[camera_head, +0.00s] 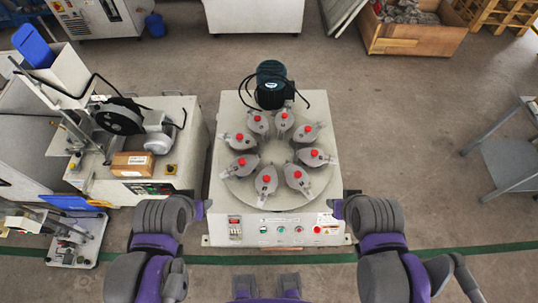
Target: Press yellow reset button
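The centre machine (224,185) has a front panel (290,231) with a row of small round buttons. A green button (263,229) and a red button (317,229) show on it; the others are too small to tell their colour. I cannot pick out a yellow button there. A small yellow-backed control (171,168) sits on the left machine's front; its kind is unclear. My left gripper (203,208) is at the panel's left end. My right gripper (338,208) is at its right end. Both appear apart from the buttons; their finger openings are not clear.
A round turntable on the centre machine carries several grey units with red knobs (266,178). A motor (271,85) stands behind. The left machine (150,187) holds a cardboard box (132,165). A grey metal table (510,160) stands at right, with clear floor between.

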